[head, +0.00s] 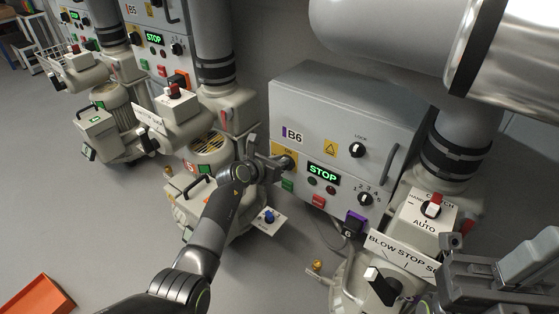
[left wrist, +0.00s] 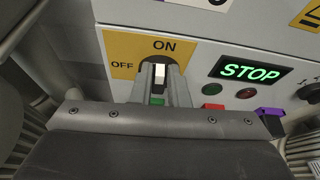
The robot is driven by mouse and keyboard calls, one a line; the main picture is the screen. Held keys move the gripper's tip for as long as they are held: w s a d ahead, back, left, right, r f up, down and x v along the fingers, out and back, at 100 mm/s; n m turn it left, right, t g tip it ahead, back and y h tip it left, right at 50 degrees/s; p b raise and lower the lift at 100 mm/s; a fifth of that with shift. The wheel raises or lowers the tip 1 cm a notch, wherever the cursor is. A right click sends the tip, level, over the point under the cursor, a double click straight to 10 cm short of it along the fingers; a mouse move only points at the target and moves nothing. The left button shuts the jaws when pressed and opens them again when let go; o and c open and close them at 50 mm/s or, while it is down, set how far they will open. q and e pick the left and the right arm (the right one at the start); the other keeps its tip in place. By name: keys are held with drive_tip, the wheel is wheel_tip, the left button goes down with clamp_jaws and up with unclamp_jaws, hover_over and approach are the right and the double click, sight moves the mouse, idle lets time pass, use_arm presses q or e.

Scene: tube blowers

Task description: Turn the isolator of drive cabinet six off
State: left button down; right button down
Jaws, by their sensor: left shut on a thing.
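Drive cabinet six (head: 340,120) is the grey box marked B6 in the middle of the head view. Its isolator has a yellow plate (left wrist: 122,52) marked ON at the top and OFF at the left. The isolator handle (left wrist: 159,73), with a white stripe, stands upright, pointing at ON. My left gripper (head: 278,164) is at the cabinet's left front; in the left wrist view its fingers are shut on the handle. The fingers hide part of the handle. A green STOP display (left wrist: 250,71) is lit. My right gripper (head: 500,282) is partly seen at the lower right; its jaws are unclear.
A rotary switch (head: 357,150) marked LOCK and a grey door handle (head: 390,165) are on the same cabinet. A blower selector (head: 432,207) marked AUTO stands to the right. Cabinet B5 (head: 150,45) is behind at the left. An orange tray (head: 38,298) lies on the floor.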

use_arm(q)
drive_tip(key=shift+w+a+f+n+g+h, duration=0.15)
drive_tip(key=shift+a+n+g+h, duration=0.2)
drive_tip(key=shift+n, duration=0.35)
drive_tip(key=shift+w+a+f+n+g+h, duration=0.1)
drive_tip(key=shift+w+n+h, duration=0.1)
drive_tip(key=shift+n+h, duration=0.4)
drive_tip(key=shift+w+a+f+n+g+h, duration=0.15)
drive_tip(key=shift+a+n+g+h, duration=0.1)
drive_tip(key=shift+n, duration=0.55)
drive_tip(key=c, duration=1.4)
unclamp_jaws()
drive_tip(key=shift+a+r, duration=0.1)
